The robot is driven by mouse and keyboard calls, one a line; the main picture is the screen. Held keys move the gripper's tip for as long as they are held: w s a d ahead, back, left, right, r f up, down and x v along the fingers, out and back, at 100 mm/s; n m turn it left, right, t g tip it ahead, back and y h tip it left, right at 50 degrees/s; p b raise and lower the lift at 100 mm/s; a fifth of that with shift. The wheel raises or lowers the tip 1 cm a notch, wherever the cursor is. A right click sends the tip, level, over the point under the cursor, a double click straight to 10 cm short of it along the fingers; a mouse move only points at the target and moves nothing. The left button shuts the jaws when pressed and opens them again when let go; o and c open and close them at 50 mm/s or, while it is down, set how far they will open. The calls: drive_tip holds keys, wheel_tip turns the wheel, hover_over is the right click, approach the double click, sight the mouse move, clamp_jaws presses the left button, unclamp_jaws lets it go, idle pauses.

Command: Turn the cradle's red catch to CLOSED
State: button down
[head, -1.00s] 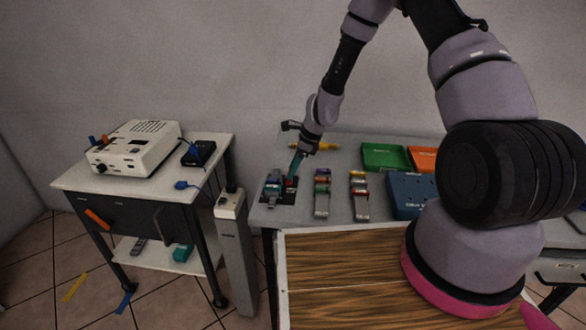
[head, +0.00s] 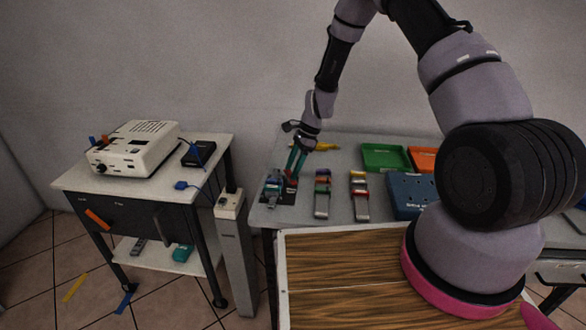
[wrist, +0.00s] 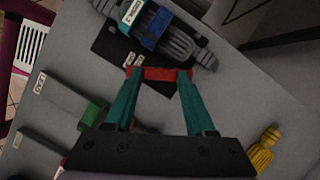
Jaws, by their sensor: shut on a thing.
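The red catch (wrist: 158,74) lies between my gripper's two teal fingertips in the wrist view. My gripper (head: 296,175) is shut on it, one finger at each end; it points down at the black base plate (wrist: 107,48) of the cradle. A grey ribbed connector with a blue band (wrist: 157,27) lies in the cradle just beyond the catch. The cradle with this connector (head: 273,188) also shows at the left of the bench in the head view. Small pale labels (wrist: 133,60) sit beside the catch, but their words are too small to read.
Two more cable pieces (head: 322,195) (head: 359,195) lie to the right on the grey bench (head: 340,150). A yellow tool (wrist: 264,148) lies near my gripper. Green, orange and blue trays stand further right. A cart with a white device (head: 135,150) stands left.

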drive_tip(key=n, duration=0.2)
drive_tip(key=n+g+h, duration=0.1)
drive_tip(key=n, duration=0.1)
drive_tip(key=n+g, duration=0.1)
drive_tip(key=n, duration=0.1)
drive_tip(key=shift+w+a+h, duration=0.15)
drive_tip(key=shift+w+h, duration=0.15)
drive_tip(key=n, duration=0.2)
drive_tip(key=n+h, duration=0.1)
drive_tip(key=n, duration=0.1)
drive_tip(key=n+g+h, duration=0.1)
drive_tip(key=n, duration=0.1)
drive_tip(key=shift+w+a, duration=0.1)
drive_tip(key=shift+a, duration=0.15)
drive_tip(key=shift+n, duration=0.3)
drive_tip(key=shift+c, duration=1.2)
unclamp_jaws()
drive_tip(key=v, duration=1)
drive_tip(key=shift+r, duration=0.45)
drive_tip(key=shift+w, duration=0.15)
